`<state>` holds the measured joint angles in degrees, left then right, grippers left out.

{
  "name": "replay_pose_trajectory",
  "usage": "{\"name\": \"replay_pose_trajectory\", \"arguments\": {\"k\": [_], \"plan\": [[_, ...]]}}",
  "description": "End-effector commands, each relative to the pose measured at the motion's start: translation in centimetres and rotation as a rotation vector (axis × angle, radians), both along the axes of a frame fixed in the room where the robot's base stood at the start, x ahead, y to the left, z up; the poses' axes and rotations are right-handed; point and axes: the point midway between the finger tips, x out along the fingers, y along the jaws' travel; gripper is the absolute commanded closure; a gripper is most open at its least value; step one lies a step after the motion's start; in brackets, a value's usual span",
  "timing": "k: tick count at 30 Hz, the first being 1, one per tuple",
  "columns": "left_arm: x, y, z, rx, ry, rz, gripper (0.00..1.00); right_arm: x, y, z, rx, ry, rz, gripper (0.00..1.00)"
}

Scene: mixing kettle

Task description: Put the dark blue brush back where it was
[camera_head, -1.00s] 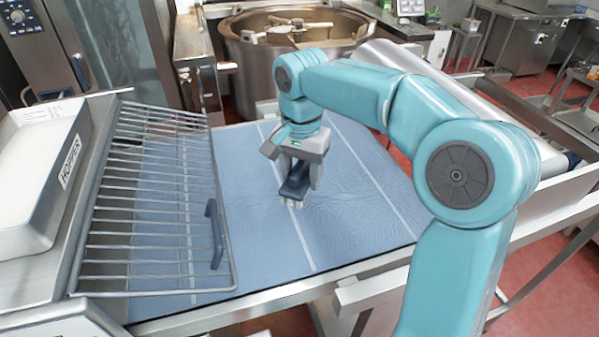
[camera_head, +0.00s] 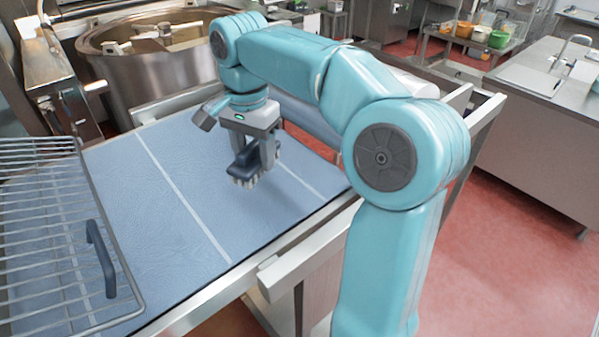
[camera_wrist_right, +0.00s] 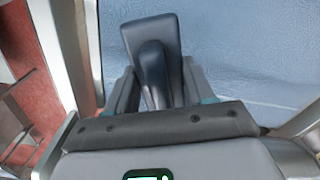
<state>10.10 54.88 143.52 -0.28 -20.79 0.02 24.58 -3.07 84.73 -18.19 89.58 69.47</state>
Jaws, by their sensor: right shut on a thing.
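The dark blue brush (camera_head: 243,164) with pale bristles facing down is in my right gripper (camera_head: 257,160), which is shut on it. It hangs over the right part of the blue belt surface (camera_head: 205,180), near the front edge; a small gap below it seems visible. In the right wrist view the brush (camera_wrist_right: 155,60) shows its dark top and raised grip between the fingers, with the blue surface behind. My left gripper is not in view.
A wire rack (camera_head: 50,215) lies at the left, with a dark blue handle (camera_head: 100,258) at its right side. A large steel kettle (camera_head: 130,85) stands behind. A metal rail (camera_head: 290,255) runs along the front. The middle of the blue surface is clear.

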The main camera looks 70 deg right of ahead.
Motion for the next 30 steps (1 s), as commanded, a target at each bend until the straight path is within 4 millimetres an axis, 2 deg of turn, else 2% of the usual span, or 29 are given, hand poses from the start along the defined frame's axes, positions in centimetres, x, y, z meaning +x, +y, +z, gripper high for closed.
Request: {"name": "replay_pose_trajectory", "arguments": {"k": [6,12,17,22,30], "plan": [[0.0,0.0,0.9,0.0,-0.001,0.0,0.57,-2.7,-4.9,-2.5,0.002,0.007,-0.011,0.72],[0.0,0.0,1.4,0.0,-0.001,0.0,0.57,-4.3,-8.0,-4.4,0.0,0.003,-0.005,0.72],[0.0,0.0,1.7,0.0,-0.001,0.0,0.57,-4.8,-9.1,-5.2,0.001,0.003,-0.002,0.72],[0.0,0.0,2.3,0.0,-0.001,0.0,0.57,-5.9,-11.0,-6.7,0.002,0.004,-0.002,0.72],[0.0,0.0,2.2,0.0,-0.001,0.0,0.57,-6.0,-11.4,-7.3,-0.001,0.001,0.001,0.72]]}}
